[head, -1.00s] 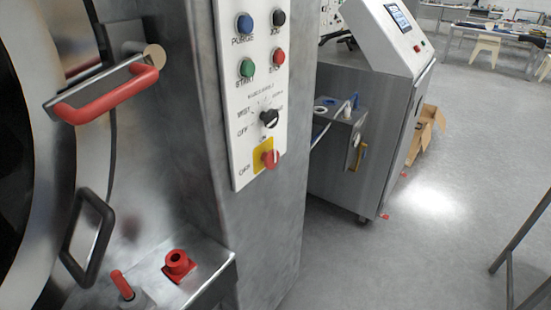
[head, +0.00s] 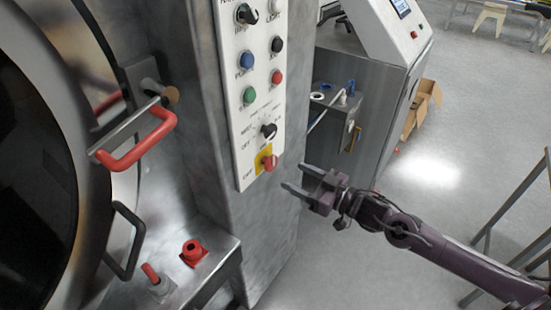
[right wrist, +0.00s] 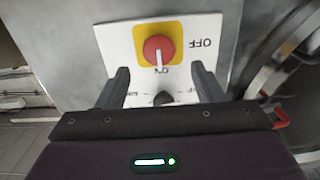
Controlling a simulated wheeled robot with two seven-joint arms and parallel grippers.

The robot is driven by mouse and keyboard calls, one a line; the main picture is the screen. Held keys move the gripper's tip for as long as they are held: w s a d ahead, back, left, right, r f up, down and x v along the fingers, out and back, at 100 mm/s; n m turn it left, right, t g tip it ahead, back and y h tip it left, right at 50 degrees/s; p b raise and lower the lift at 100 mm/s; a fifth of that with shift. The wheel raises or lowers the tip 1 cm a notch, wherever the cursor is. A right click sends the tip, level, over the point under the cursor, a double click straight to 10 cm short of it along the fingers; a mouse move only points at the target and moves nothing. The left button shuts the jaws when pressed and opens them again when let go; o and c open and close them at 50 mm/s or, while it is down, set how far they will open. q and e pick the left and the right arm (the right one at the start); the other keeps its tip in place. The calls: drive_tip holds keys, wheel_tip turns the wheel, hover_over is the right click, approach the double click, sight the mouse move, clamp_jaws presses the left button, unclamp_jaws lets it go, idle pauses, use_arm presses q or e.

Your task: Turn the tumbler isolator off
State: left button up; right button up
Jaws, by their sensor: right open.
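The tumbler isolator is a round red knob (head: 268,162) on a yellow plate, low on the white control panel (head: 247,170) of the washer. In the right wrist view the knob (right wrist: 158,48) shows a white pointer mark aimed at the ON label; the OFF label is to its right. My right gripper (head: 295,177) is open and empty, just right of the knob in the head view and apart from it. In the right wrist view its two fingers (right wrist: 160,74) straddle the space in front of the panel, below the knob. My left gripper is not in view.
A black selector knob (head: 268,131) sits just above the isolator, with coloured buttons higher up. A red door handle (head: 135,145) juts out at left, and a red fitting (head: 193,252) stands below.

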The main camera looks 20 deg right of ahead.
sight(273, 165)
drive_tip(key=p+x, duration=0.1)
drive_tip(key=x, duration=0.5)
drive_tip(key=shift+w+a+p, duration=0.1)
drive_tip(key=shift+w+p, duration=0.25)
drive_tip(key=shift+p, duration=0.05)
drive_tip(key=shift+w+a+f, duration=0.1)
drive_tip(key=shift+w+a, duration=0.25)
drive_tip(key=c, duration=0.9)
